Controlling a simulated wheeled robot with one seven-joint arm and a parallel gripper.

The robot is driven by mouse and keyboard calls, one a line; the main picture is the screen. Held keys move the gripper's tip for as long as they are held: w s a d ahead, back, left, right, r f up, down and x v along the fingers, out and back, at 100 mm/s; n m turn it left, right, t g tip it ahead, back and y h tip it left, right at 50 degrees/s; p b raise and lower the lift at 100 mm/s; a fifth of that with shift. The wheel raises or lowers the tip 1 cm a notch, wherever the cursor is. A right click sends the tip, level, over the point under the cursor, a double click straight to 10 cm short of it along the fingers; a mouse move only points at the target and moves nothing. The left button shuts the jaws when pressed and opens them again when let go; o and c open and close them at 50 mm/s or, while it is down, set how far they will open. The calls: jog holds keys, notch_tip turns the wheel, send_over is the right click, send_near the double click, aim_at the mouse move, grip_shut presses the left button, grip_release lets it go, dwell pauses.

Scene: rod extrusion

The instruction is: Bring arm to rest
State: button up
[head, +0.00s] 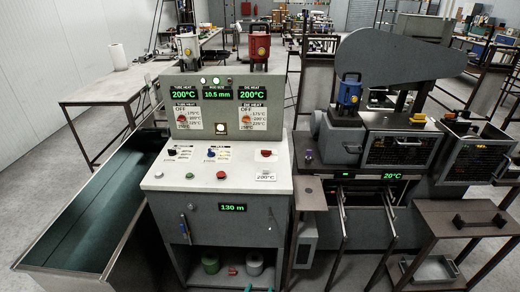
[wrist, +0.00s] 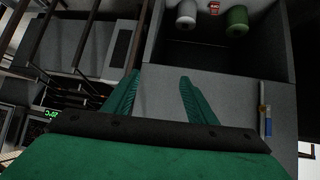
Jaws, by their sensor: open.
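My gripper (wrist: 159,77) shows in the wrist view with its two green fingers spread apart and nothing between them. Behind the fingers is the grey front of the control cabinet (wrist: 225,88), with an open compartment above in the picture. In the head view only small green tips of my gripper (head: 250,286) show at the bottom edge, in front of the cabinet (head: 215,196). The rest of my arm is out of view there.
Green (head: 210,263) and pale (head: 254,264) spools sit in the cabinet's lower compartment. A long dark-lined trough (head: 75,235) stands left. The extrusion machine (head: 390,130) with protruding rails stands right, beside a brown side table (head: 465,215). Bare floor shows at lower right.

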jog(key=s+d+r+n+t+y, duration=0.1)
jog(key=s+r, duration=0.1)
jog(key=s, duration=0.9)
jog(key=s+d+r+n+t+y, duration=0.1)
jog(key=s+r+t, duration=0.1)
jog(key=s, duration=0.9)
jog(key=s+a+r+t, duration=0.1)
jog(key=s+r+t, duration=0.1)
jog(key=s+r, duration=1.3)
jog(key=shift+s+a+r, duration=0.25)
jog(key=shift+a+r, duration=0.1)
jog(key=shift+r, duration=0.55)
